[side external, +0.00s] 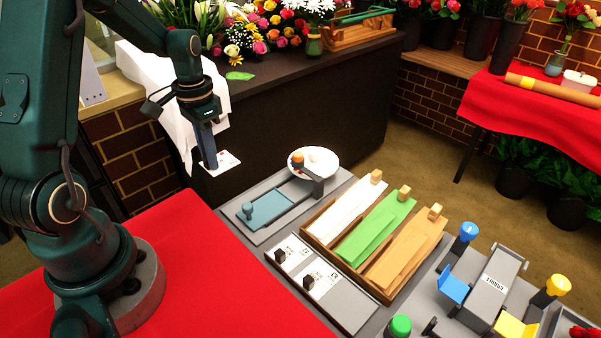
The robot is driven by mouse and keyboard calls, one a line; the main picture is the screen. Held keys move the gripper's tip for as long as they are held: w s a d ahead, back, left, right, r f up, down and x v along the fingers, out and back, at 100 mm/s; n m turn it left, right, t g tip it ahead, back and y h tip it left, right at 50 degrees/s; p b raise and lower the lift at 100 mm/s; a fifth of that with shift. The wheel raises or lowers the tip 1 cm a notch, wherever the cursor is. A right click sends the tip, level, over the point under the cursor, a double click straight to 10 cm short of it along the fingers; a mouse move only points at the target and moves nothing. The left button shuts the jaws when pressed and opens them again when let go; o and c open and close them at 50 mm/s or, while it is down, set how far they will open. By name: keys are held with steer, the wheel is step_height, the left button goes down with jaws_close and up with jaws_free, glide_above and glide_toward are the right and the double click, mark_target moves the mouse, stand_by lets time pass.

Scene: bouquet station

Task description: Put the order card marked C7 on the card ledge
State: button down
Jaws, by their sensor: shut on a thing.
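My gripper (208,162) points down and is shut on a small white card (226,160) with dark print, too small to read. It holds the card in the air, in front of the dark counter and left of the round white dish. Two more white cards, a rear one (286,248) and a front one (325,285), lie on a grey board (348,306) at the front middle, each with a small black block on it. The front part of that board is bare. I cannot tell for certain which surface is the card ledge.
A wooden tray (384,298) holds white, green and tan wrapping sheets. The round white dish (325,158) stands behind a grey-blue tray (270,208). A grey device (497,285) with coloured knobs stands at the right. A white cloth (165,95) hangs behind my gripper.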

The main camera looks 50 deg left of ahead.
steer(key=shift+s+a+r+n, duration=0.3)
steer(key=shift+s+a+n, duration=0.05)
steer(key=shift+n, duration=0.05)
steer(key=shift+a+r+n, duration=0.1)
steer(key=shift+n, duration=0.4)
steer(key=shift+w+r+n, duration=0.1)
steer(key=shift+w+n, duration=0.25)
steer(key=shift+n, duration=0.25)
steer(key=w+d+n, duration=0.2)
steer(key=w+d, duration=0.4)
steer(key=d, duration=0.2)
steer(key=m, duration=0.5)
glide_toward(342, 315)
steer(key=shift+f, duration=2.8)
steer(key=shift+f, duration=0.3)
